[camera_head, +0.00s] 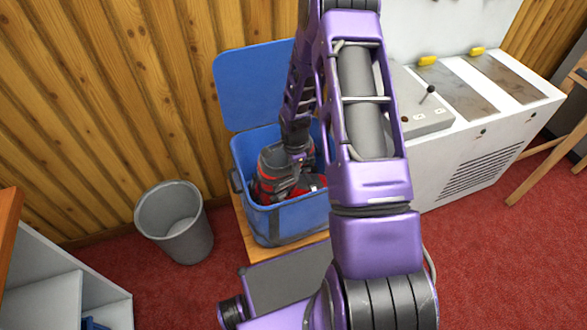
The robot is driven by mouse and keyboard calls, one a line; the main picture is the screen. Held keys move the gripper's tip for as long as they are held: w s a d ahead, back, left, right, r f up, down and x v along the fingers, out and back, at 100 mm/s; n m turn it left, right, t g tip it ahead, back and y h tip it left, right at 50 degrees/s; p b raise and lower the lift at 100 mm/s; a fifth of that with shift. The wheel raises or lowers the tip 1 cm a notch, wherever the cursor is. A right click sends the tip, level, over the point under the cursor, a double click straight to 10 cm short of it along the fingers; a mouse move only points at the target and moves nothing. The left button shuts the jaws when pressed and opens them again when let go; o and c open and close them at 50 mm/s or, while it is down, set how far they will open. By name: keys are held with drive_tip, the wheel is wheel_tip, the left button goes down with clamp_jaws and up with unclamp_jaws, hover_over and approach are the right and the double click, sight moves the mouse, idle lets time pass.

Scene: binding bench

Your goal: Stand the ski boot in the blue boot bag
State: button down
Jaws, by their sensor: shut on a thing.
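The blue boot bag (288,222) stands on a low wooden stand against the wall, with its lid (258,85) up at the back. The ski boot (272,170), grey and red, is inside the bag, partly below the rim. My gripper (297,160) reaches down into the bag and is shut on the boot's upper part. The fingertips and the boot's lower part are hidden by the bag and the arm, so I cannot tell whether the boot touches the bag's floor. My purple arm covers the bag's right side.
A grey waste bin (186,247) stands on the red carpet left of the bag. A white bench machine (475,125) with a lever stands at the right. White shelving (75,290) is at the lower left. Carpet is free between the bin and the shelving.

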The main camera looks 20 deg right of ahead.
sight(294, 193)
drive_tip(key=shift+w+f+b, duration=0.1)
drive_tip(key=shift+f+b, duration=1.85)
drive_tip(key=shift+f, duration=3.65)
drive_tip(key=c, duration=0.7)
unclamp_jaws()
drive_tip(key=shift+f, duration=0.1)
drive_tip(key=r+p, duration=0.1)
drive_tip(key=r, duration=0.5)
drive_tip(key=r+p, duration=0.1)
drive_tip(key=r, duration=0.4)
drive_tip(key=s+r, duration=0.1)
drive_tip(key=r, duration=0.5)
drive_tip(key=shift+r+p, duration=0.3)
drive_tip(key=shift+p, duration=0.1)
